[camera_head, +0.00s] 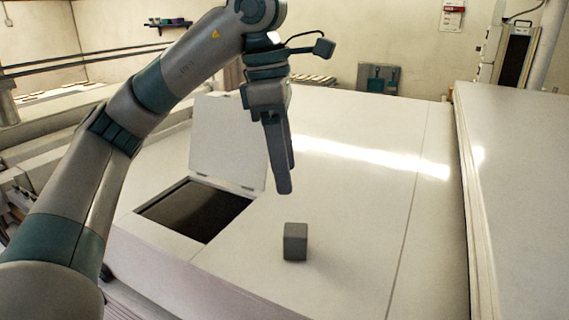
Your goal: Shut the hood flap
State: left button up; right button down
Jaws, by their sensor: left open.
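The hood flap (222,140) is a white panel standing raised, tilted back on hinges at the far edge of a dark square opening (193,209) in the white hood top (345,200). My left gripper (283,190) points down above the hood top, to the right of the flap, and overlaps the flap's right edge in the picture. It looks apart from the flap. Its fingers are seen nearly edge-on, open, with nothing visible between them. My right gripper is not in view.
A small dark grey block (295,241) stands on the hood top right of the opening. A higher white panel (520,170) borders the hood on the right. A blue-green case (378,79) stands by the back wall. The hood top around the block is clear.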

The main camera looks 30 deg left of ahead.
aim_at(226, 145)
jog(key=k+u, duration=0.1)
jog(key=u, duration=0.65)
jog(key=i+u, duration=0.1)
jog(key=u, duration=0.65)
